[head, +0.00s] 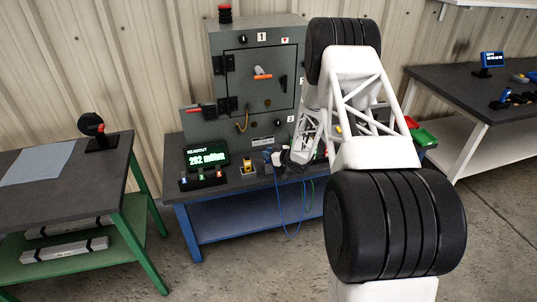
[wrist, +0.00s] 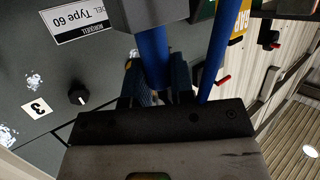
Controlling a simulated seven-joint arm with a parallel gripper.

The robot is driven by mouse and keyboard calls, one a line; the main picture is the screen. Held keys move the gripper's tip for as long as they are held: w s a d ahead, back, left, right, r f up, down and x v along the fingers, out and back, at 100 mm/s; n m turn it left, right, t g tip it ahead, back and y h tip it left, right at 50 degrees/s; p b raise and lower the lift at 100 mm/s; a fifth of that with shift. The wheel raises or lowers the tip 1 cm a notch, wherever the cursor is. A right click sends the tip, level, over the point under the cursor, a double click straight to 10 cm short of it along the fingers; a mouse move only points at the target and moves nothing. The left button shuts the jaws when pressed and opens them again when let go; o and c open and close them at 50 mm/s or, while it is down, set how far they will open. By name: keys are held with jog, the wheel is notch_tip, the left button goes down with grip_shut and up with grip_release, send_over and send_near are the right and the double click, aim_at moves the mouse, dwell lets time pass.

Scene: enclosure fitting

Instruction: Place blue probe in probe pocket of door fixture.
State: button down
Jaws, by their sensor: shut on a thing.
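My gripper (wrist: 160,80) is shut on the blue probe (wrist: 153,55), which shows as a thick blue shaft rising between the fingers in the wrist view. The far end of the probe is hidden by a dark block (wrist: 152,12); I cannot tell whether it touches or enters it. A second blue length (wrist: 215,50), perhaps its cable, runs beside it. In the head view my gripper is low in front of the grey enclosure (head: 258,75), over the bench front, mostly hidden by my arm. A blue cable (head: 281,212) hangs below it. I cannot make out the probe pocket.
A lit readout (head: 207,157) and several small coloured items stand on the blue bench (head: 182,190). In the wrist view a black knob (wrist: 78,97) and a label "3" (wrist: 37,107) are on a grey panel. A green table (head: 115,190) stands left, another bench (head: 450,100) right.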

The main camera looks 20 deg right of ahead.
jog(key=shift+f, duration=0.1)
jog(key=c, duration=1)
grip_release()
jog(key=shift+s, duration=0.1)
jog(key=v, duration=1.2)
